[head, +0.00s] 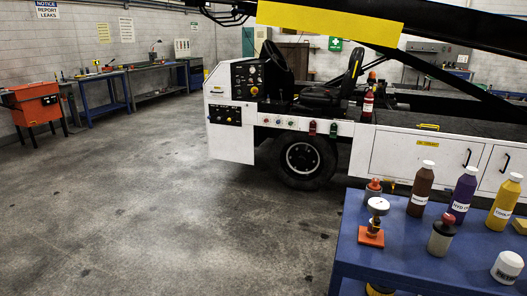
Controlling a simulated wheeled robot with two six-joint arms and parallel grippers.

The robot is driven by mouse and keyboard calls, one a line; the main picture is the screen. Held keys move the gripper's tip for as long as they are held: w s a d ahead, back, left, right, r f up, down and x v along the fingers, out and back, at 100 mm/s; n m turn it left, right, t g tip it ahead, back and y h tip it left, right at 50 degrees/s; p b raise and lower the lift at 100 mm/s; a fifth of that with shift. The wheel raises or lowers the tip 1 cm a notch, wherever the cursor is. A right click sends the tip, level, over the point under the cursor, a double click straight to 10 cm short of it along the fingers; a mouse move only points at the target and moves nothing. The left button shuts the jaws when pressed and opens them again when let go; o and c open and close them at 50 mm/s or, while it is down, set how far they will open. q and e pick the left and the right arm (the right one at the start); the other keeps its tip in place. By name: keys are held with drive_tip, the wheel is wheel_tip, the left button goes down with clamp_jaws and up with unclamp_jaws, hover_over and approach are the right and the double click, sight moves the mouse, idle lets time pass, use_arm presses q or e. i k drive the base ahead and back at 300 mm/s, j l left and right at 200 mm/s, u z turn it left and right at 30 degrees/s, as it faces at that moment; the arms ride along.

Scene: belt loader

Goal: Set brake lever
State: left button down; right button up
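A white belt loader (232,143) stands across the middle and right of the head view. Its open cab has a black steering wheel (274,60), a black seat (318,97) and a dark control panel (248,78) with knobs and gauges. A lower black panel (226,115) carries small yellow-marked controls. A small dark red part (312,128) and a dark green part (333,129) sit on the side sill below the seat. I cannot make out which part is the brake lever. Neither of my grippers is in view.
A blue table (395,262) at the lower right holds several bottles, including a brown bottle (422,190), and a gauge on an orange base (371,236). An orange cart (35,105) and workbenches (103,92) line the left wall. The concrete floor (170,215) before the loader is clear.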

sight(294, 105)
drive_tip(key=i+j+u, duration=0.25)
drive_tip(key=u, duration=0.15)
drive_tip(key=i+j+u, duration=0.2)
drive_tip(key=u, duration=0.2)
drive_tip(key=i+u, duration=0.4)
drive_tip(key=i+z, duration=0.15)
drive_tip(key=i, duration=0.25)
drive_tip(key=i+j+z, duration=0.2)
drive_tip(key=i, duration=0.2)
drive_tip(key=i+l+z, duration=0.2)
drive_tip(key=i+z, duration=0.55)
drive_tip(key=z, duration=0.15)
drive_tip(key=i+z, duration=0.6)
drive_tip(key=i, duration=0.45)
drive_tip(key=i+z, duration=0.2)
drive_tip(key=i, duration=0.4)
drive_tip(key=i+j+z, duration=0.15)
drive_tip(key=i, duration=0.5)
drive_tip(key=i+l, duration=0.2)
drive_tip(key=i, duration=0.25)
drive_tip(key=i+l, duration=0.15)
drive_tip(key=i, duration=0.3)
drive_tip(key=i+l, duration=0.2)
drive_tip(key=i, duration=0.25)
